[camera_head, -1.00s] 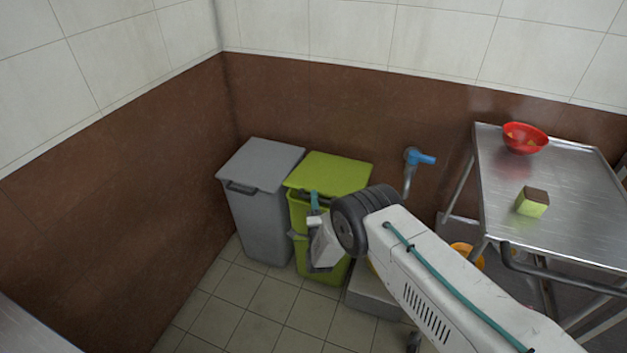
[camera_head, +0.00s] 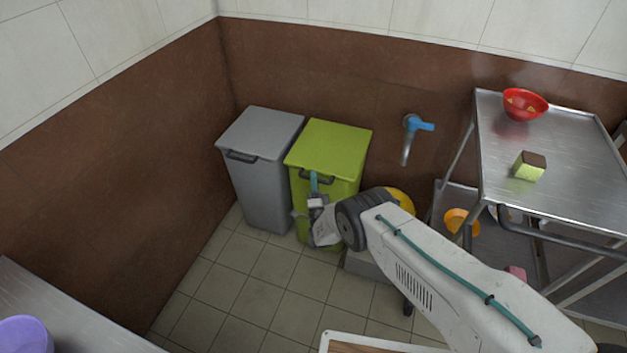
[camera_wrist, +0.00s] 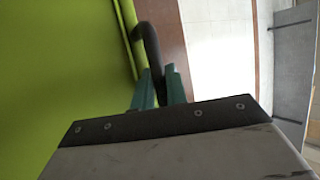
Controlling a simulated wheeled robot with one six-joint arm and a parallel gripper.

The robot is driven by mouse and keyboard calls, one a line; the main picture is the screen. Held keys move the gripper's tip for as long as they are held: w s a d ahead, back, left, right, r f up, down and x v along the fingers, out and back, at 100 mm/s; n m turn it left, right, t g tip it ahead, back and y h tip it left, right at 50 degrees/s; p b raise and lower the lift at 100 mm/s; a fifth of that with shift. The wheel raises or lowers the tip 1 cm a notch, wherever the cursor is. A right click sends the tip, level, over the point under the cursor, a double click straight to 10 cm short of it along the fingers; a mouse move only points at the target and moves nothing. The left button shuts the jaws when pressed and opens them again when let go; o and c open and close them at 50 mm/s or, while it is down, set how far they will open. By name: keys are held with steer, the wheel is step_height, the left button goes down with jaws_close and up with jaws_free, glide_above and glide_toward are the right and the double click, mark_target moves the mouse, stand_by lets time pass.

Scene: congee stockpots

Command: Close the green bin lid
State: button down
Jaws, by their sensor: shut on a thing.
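The green bin (camera_head: 340,190) stands against the brown wall. Its green lid (camera_head: 330,143) lies over the top, close to level; I cannot tell whether a thin gap is left under its front edge. The lid's dark handle (camera_head: 316,177) is at the front, and it also shows in the wrist view as a curved dark bar (camera_wrist: 149,50). My gripper (camera_head: 314,180) is in front of the bin, with its teal fingers shut on the handle. In the wrist view the fingers (camera_wrist: 160,86) meet at the handle's end, and the green surface fills the left side.
A grey lidded bin (camera_head: 262,165) stands close on the left. A blue-handled tap (camera_head: 415,125) is on the wall to the right. A steel cart (camera_head: 575,190) holds a red bowl (camera_head: 524,105) and a green-brown block (camera_head: 529,166). The tiled floor (camera_head: 250,300) in front is clear.

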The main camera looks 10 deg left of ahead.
steer(key=shift+w+d+f, duration=0.1)
steer(key=shift+d+f, duration=0.1)
steer(key=c, duration=1.7)
jaws_free()
steer(key=v, duration=0.7)
steer(key=shift+s, duration=0.45)
steer(key=shift+a, duration=0.1)
